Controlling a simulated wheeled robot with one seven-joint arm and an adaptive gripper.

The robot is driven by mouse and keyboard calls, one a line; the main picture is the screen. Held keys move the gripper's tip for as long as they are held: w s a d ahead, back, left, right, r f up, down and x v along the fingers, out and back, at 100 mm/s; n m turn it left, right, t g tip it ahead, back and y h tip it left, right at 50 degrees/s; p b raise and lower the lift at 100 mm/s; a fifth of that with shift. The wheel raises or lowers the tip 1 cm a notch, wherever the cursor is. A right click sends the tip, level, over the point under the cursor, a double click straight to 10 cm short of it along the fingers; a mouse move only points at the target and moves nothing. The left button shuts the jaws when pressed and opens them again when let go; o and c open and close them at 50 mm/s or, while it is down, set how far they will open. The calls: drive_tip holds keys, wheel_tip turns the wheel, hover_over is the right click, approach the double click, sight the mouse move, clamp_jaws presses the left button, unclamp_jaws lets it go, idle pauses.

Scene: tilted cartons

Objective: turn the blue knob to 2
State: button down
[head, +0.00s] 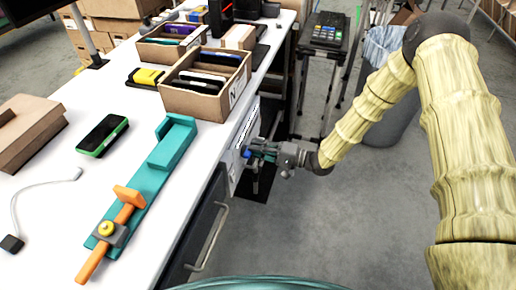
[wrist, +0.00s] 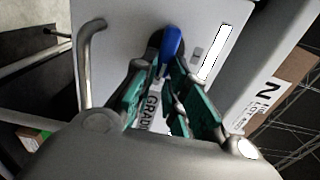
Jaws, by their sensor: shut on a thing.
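The blue knob (wrist: 171,44) sits on a pale panel (wrist: 122,40) fixed at the side of the bench. In the wrist view its blue handle points up and slightly right. My gripper (wrist: 160,70) has its teal fingers on both sides of the knob's lower part, shut on it. In the head view my gripper (head: 257,152) reaches the panel from the right, and only a bit of the knob (head: 247,154) shows at its tips. The fingers partly cover lettering below the knob. I cannot read any dial number.
A metal handle (wrist: 90,60) stands out left of the knob. A bright strip (wrist: 214,53) lies to its right. The white bench (head: 75,185) holds a teal fixture with an orange slider (head: 123,211), a green-edged device (head: 102,135) and open cartons (head: 192,102). Open floor lies right of the bench.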

drive_tip(key=c, duration=1.4)
unclamp_jaws()
drive_tip(key=shift+c, duration=0.2)
drive_tip(key=shift+d, duration=0.1)
drive_tip(key=v, duration=1.1)
drive_tip(key=shift+d, duration=0.35)
drive_tip(key=shift+s, duration=0.2)
